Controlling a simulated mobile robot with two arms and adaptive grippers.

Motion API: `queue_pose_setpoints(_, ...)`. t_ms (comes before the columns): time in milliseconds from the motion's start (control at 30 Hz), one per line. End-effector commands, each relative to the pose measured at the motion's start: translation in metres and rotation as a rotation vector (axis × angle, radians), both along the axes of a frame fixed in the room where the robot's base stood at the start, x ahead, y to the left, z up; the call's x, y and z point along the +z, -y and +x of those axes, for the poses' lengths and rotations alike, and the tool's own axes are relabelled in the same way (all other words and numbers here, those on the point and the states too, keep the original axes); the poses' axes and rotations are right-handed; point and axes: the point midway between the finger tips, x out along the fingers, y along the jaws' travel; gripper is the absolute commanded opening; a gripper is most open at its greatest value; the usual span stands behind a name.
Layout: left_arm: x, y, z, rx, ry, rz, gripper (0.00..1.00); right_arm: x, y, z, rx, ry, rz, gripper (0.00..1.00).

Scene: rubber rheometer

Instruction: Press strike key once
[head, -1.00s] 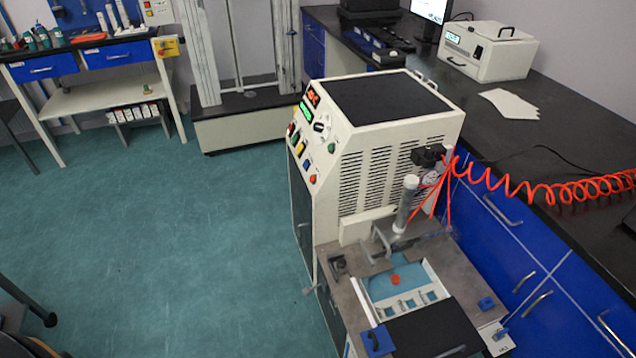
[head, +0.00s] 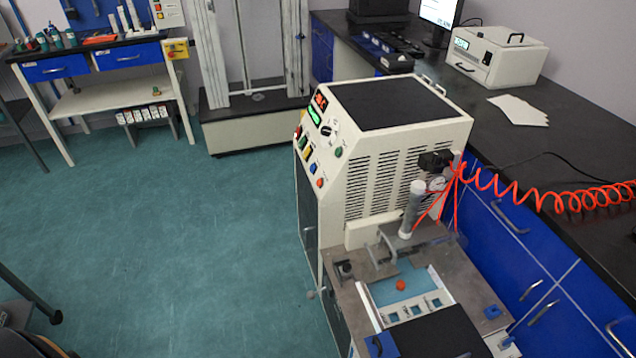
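The cream rheometer cabinet (head: 385,160) stands right of centre, with a black top and vented side. Its sloped front panel (head: 318,140) carries a red display, a green display, a dark knob and several coloured buttons, seen at an angle. The button labels are too small to read, so I cannot tell which one is the strike key. Below is the metal work plate (head: 440,262) with a clear cylinder (head: 413,208), a clamp arm and a small orange-red piece (head: 401,284) on a light blue area. Neither of my grippers is in view.
A black-topped bench with blue drawers (head: 560,300) runs along the right, holding a white box instrument (head: 496,55) and paper sheets (head: 518,110). A coiled orange hose (head: 560,196) hangs over it. The green floor (head: 190,240) left of the machine is clear.

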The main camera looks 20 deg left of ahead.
Motion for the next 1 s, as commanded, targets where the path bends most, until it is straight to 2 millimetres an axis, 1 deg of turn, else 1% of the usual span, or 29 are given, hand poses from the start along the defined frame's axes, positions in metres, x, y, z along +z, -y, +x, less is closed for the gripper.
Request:
queue_pose_setpoints(33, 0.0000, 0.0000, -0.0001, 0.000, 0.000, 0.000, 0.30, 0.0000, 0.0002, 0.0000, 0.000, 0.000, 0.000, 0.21)
queue_pose_setpoints(67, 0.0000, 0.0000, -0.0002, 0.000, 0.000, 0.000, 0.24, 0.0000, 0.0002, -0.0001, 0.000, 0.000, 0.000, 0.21)
queue_pose_setpoints(100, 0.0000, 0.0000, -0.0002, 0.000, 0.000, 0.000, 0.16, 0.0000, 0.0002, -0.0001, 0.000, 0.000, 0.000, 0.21)
queue_pose_setpoints(167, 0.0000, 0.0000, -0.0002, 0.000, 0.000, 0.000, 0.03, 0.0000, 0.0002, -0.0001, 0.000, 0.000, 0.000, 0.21)
queue_pose_setpoints(200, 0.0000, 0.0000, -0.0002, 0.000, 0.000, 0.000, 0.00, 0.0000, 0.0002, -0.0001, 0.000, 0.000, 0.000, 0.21)
queue_pose_setpoints(1000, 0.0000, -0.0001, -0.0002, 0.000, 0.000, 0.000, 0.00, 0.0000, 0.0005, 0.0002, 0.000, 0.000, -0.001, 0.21)
